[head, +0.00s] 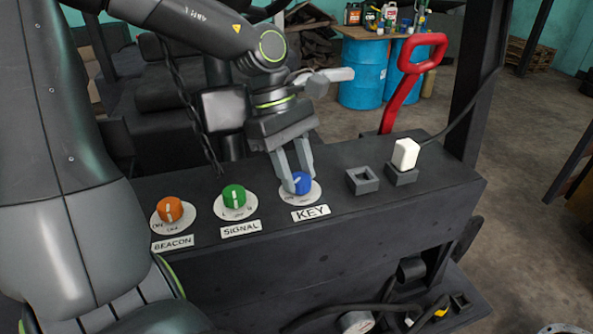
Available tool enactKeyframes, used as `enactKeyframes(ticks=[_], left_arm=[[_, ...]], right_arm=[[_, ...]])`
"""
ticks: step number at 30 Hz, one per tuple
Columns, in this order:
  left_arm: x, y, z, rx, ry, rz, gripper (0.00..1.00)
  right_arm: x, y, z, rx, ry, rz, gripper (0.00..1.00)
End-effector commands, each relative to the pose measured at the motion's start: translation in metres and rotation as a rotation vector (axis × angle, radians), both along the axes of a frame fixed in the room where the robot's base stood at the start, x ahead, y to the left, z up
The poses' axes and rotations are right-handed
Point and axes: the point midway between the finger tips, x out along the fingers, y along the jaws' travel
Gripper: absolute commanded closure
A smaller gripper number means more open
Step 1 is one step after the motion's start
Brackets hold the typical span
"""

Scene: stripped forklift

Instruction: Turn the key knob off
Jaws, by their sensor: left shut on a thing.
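The blue key knob (301,184) sits on a round white dial plate on the dark console, above a white KEY label (310,212). Its white pointer line is tilted, and the small dial lettering is too small to read surely. My left gripper (293,182) comes down from above with its two grey fingers at the knob, shut on it. The fingers hide part of the knob and dial. My right gripper is not in view.
To the left on the console are a green SIGNAL knob (234,195) and an orange BEACON knob (170,209). To the right are an empty square socket (363,180) and a white block (406,153) on another. A red lever handle (414,62) rises behind.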

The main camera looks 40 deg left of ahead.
Motion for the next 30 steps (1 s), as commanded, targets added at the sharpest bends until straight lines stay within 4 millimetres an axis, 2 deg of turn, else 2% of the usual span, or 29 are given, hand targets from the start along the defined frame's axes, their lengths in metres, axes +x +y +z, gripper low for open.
enactKeyframes(ticks=[1,21,30], left_arm=[[0.001,-0.001,-0.003,-0.005,-0.009,0.032,0.89],[-0.003,-0.002,-0.004,-0.003,-0.012,0.614,0.89],[-0.005,-0.003,-0.002,-0.001,-0.009,0.820,0.89]], right_arm=[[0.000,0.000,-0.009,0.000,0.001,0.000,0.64],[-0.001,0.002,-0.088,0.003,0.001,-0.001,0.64],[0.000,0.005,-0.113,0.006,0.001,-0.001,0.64]])
